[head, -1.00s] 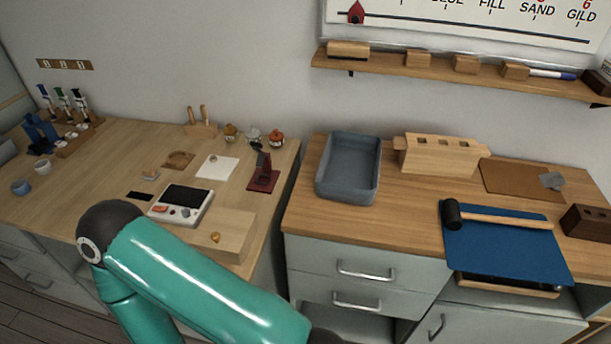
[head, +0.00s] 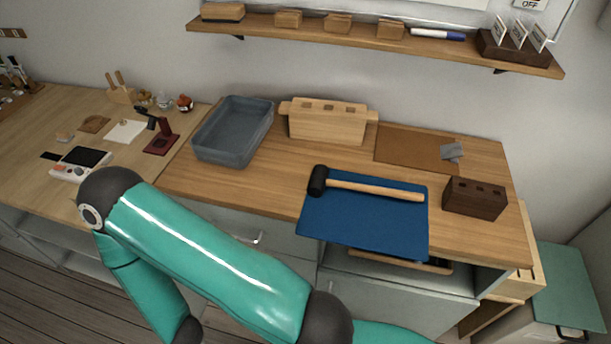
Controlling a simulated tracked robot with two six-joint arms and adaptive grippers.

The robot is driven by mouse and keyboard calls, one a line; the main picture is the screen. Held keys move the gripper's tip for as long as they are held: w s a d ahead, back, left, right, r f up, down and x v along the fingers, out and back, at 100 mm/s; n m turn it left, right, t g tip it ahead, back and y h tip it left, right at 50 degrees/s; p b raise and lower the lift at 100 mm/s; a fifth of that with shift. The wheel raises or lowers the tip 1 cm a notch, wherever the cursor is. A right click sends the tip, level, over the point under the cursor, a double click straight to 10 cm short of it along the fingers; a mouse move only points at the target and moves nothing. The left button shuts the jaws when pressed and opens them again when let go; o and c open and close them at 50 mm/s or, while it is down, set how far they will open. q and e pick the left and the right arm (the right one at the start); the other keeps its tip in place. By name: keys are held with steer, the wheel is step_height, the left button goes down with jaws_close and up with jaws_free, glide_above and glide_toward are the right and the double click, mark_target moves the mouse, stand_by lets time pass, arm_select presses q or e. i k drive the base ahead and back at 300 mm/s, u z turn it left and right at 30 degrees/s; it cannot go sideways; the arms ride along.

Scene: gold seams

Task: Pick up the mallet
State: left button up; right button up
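The mallet (head: 375,189) has a black head (head: 318,181) and a light wooden handle. It lies on the blue mat (head: 365,225) on the right-hand wooden counter, head to the left and handle pointing right. The mat hangs over the counter's front edge. A teal arm of mine crosses the lower left and bottom of the head view, in front of the counter. Neither gripper shows in the head view.
A grey bin (head: 233,132) and a slotted wooden block (head: 328,121) stand behind the mat. A dark block with holes (head: 474,198) stands right of the mallet. A brown board (head: 415,150) with a grey piece lies behind. A shelf (head: 375,42) runs above.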

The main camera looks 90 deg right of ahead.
mark_target(318, 181)
steer(key=z, duration=0.4)
steer(key=k, duration=1.55)
steer(key=z, duration=0.5)
